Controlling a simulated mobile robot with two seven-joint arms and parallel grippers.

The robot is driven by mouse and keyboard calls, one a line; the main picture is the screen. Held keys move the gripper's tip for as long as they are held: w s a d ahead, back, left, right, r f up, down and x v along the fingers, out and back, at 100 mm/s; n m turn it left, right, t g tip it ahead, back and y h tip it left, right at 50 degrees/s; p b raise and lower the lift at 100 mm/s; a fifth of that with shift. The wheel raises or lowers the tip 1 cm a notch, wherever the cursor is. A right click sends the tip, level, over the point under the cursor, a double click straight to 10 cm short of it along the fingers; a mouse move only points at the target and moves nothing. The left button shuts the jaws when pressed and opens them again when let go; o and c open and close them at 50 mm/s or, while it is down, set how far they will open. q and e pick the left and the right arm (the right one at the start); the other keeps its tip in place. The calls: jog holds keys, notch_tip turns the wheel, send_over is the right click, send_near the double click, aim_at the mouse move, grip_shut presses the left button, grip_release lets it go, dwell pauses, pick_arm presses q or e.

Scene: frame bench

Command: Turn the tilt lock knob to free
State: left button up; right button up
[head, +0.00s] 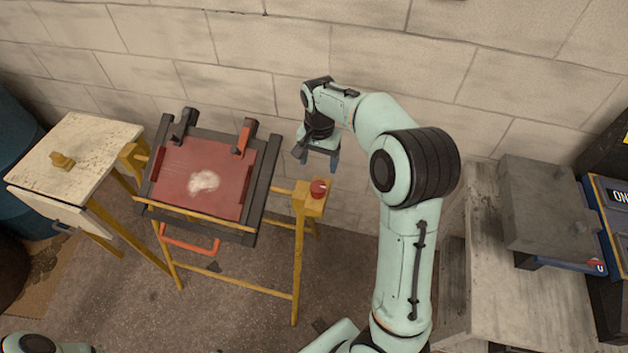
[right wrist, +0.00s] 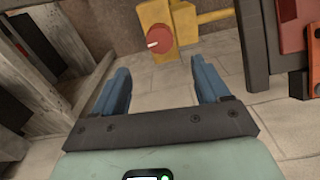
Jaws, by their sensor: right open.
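The tilt lock knob (head: 318,188) is a small round red knob on top of the yellow right post of the frame bench. In the right wrist view the knob (right wrist: 160,44) shows a short white mark pointing left. My right gripper (head: 320,161) hangs just behind the knob, pointing down, its blue fingers apart. In its wrist view the open fingers (right wrist: 161,75) have nothing between them, and the knob lies beyond their tips. My left gripper is out of view.
A dark-framed red panel (head: 198,180) with a pale patch tilts on the yellow bench (head: 297,245). Orange and dark clamps grip its top edge. A small side table (head: 85,150) stands left, a grey bench (head: 500,270) right. The block wall is close behind my right gripper.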

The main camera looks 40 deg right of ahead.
aim_at(318, 187)
notch_tip(318, 187, down, 12)
jog(key=shift+r, duration=0.1)
dwell(0.4)
jog(key=c, duration=1)
